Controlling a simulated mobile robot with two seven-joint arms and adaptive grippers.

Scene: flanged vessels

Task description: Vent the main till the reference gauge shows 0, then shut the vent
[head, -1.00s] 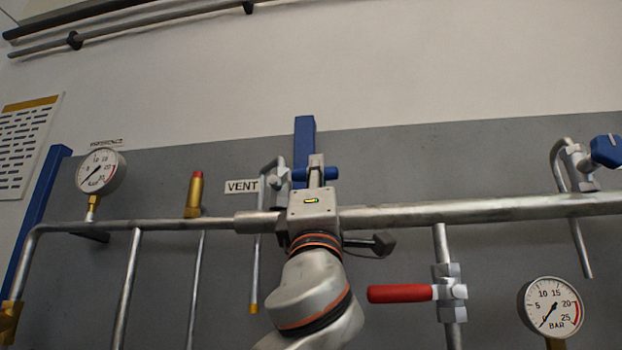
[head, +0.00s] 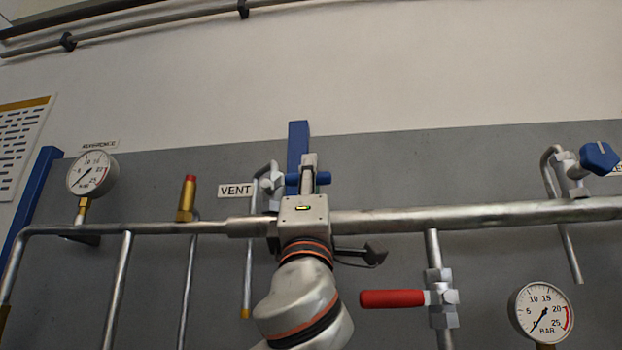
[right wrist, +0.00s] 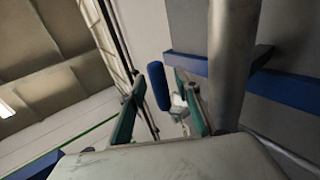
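The reference gauge (head: 92,174) is at the far left in the head view. Its needle points to the lower left, near the bottom of the scale; the small digits are hard to read. The vent valve (head: 271,186) beside the VENT label (head: 236,190) has a blue handle (head: 323,178), partly hidden behind my right gripper (head: 309,171). In the right wrist view the blue handle (right wrist: 158,87) lies between the tips of my right gripper (right wrist: 157,98). Its teal-padded fingers are apart, with narrow gaps beside the handle. My left gripper is not in view.
The horizontal main pipe (head: 430,216) runs behind my right wrist. A red-handled valve (head: 392,298) and a second gauge (head: 541,309), its needle also lower left, are at the lower right. A blue-knobbed valve (head: 599,156) is at the right. A brass-and-red fitting (head: 187,198) stands left of the vent.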

